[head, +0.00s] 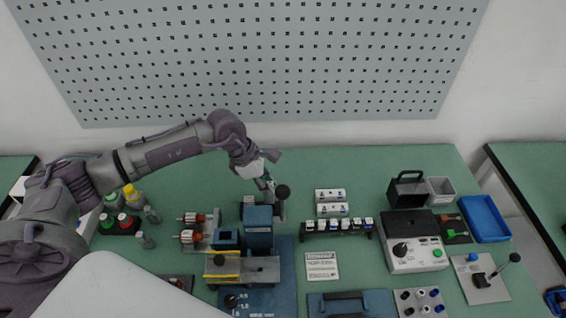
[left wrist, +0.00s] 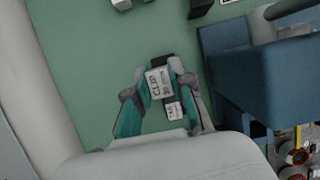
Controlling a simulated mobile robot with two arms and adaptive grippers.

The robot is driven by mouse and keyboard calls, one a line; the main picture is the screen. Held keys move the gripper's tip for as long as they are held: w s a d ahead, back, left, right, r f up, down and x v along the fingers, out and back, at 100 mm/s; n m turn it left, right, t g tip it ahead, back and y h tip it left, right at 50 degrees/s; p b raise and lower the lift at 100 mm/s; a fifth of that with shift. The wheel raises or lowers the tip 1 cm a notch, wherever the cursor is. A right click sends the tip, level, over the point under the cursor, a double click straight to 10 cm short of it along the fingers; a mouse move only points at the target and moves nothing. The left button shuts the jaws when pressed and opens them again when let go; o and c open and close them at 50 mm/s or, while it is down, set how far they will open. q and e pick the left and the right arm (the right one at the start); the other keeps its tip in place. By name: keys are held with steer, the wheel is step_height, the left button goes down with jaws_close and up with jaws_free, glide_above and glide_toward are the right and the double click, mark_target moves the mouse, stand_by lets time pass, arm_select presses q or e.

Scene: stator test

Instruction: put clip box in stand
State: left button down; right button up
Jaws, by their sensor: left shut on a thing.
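My left gripper (head: 266,184) reaches over the bench from the left, just behind the blue machine. In the left wrist view, its two teal fingers (left wrist: 163,84) are shut on a small white box marked CLIP, the clip box (left wrist: 158,82). A small black stand (left wrist: 167,60) with a white label at its near end shows behind and below the clip box. In the head view the dark stand (head: 247,201) is partly seen close to my gripper. Whether the clip box touches or sits inside the stand cannot be told. My right gripper is not in view.
The blue machine (head: 258,228) stands right in front of my left gripper. A black rack with small boxes (head: 336,228) and white socket blocks (head: 331,209) lie to the right. Bottles (head: 132,196) stand left. The bench behind my gripper is clear up to the perforated panel (head: 250,60).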

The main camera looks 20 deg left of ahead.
arm_select(q)
steer(key=shift+w+f, duration=0.15)
steer(key=shift+f, duration=0.25)
steer(key=shift+w+d+f, duration=0.1)
steer(key=shift+d+f, duration=0.05)
steer(key=shift+f, duration=0.05)
steer(key=shift+s+f+b, duration=0.25)
steer(key=shift+f+b, duration=0.2)
steer(key=shift+f, duration=0.05)
steer(key=shift+s+f, duration=0.1)
steer(key=shift+f, duration=0.25)
steer(key=shift+a+r, duration=0.2)
steer(key=shift+w+d+f, duration=0.1)
steer(key=shift+w+f, duration=0.05)
steer(key=shift+w, duration=0.05)
steer(key=shift+f+b, duration=0.15)
steer(key=shift+b, duration=0.4)
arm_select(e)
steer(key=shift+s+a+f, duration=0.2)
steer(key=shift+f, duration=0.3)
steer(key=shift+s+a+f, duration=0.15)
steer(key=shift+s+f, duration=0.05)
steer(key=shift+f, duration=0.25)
arm_select(q)
steer(key=shift+s+f+b, duration=0.1)
steer(key=shift+f+b, duration=0.05)
steer(key=shift+b, duration=0.15)
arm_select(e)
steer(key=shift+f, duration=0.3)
